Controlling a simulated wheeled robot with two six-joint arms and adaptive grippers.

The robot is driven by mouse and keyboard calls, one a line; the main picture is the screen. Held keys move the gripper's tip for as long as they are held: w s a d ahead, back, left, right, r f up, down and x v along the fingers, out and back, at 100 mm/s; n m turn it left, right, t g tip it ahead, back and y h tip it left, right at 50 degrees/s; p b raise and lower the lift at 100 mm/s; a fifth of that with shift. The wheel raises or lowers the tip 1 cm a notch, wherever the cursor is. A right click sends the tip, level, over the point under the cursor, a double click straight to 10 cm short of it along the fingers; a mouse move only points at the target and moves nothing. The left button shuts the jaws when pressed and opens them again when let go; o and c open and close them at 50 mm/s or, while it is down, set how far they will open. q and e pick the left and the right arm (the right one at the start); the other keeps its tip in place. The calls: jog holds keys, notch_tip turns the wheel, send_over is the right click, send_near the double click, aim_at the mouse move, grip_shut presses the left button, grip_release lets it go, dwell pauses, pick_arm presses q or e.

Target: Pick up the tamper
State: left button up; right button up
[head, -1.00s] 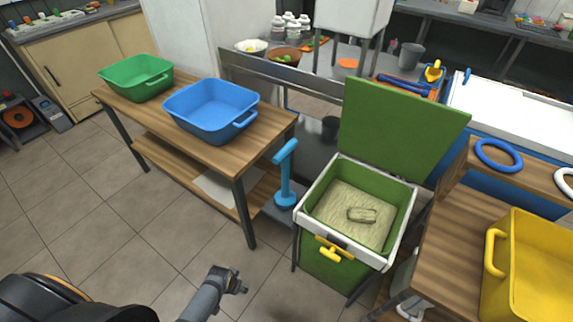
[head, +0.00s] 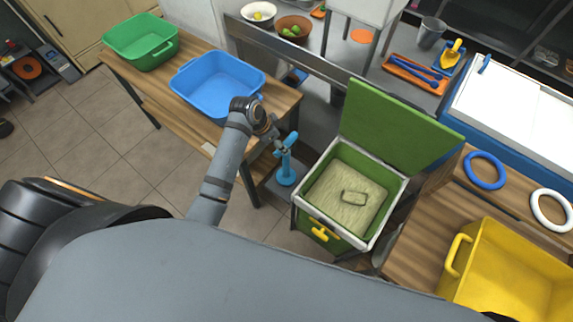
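The tamper (head: 286,174) is a blue upright tool with a round foot. It stands between the wooden table and the green bin. My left gripper (head: 279,138) is at the top of the tamper, by its handle. The wrist and fingers partly hide the handle. The fingers are small and dark here, so I cannot tell whether they are open or shut, or whether they touch the handle. My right gripper is not in view.
The green bin (head: 325,166), its lid raised, stands right of the tamper. A wooden table (head: 193,121) with a blue basin (head: 215,85) and green basin (head: 141,42) is on the left. A yellow basin (head: 505,265) stands on the right table. Open floor lies at left.

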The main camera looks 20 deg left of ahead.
pick_arm(q)
jog(key=shift+d+f, duration=0.15)
jog(key=shift+f, duration=0.25)
jog(key=shift+w+f, duration=0.3)
jog(key=shift+f, duration=0.1)
jog(key=x, duration=0.5)
jog(key=shift+s+d, duration=0.15)
jog(key=shift+d, duration=0.05)
jog(key=shift+r, duration=0.1)
grip_shut()
